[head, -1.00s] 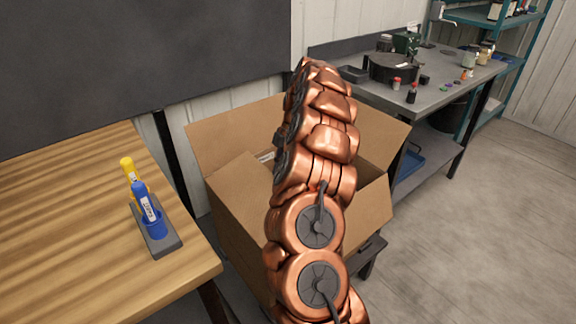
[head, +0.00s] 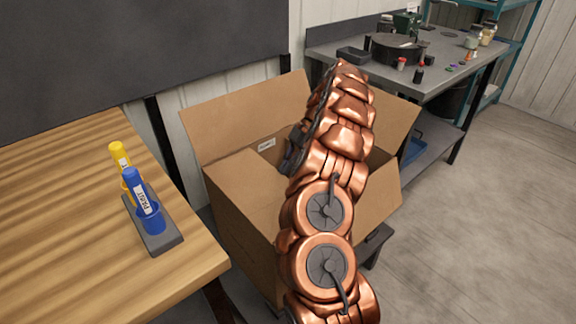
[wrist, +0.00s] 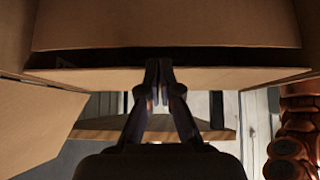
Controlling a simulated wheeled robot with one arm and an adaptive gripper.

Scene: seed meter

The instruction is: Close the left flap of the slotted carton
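The carton (head: 232,238) stands open between the wooden table and the grey bench. Its back flap (head: 245,112) stands up, and a flap on its near left side (head: 243,186) also shows. Flaps on the right (head: 395,108) and near right (head: 376,204) stick outward. My copper arm crosses in front of the carton and hides part of the opening. My gripper's fingers (wrist: 159,72) are together in the wrist view, overlapping a cardboard edge strip (wrist: 220,78). A larger cardboard panel (wrist: 165,25) lies beyond a dark gap. I cannot tell whether the fingers touch the cardboard.
The grey bench (head: 440,72) with several small items stands behind right. Floor at right is clear.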

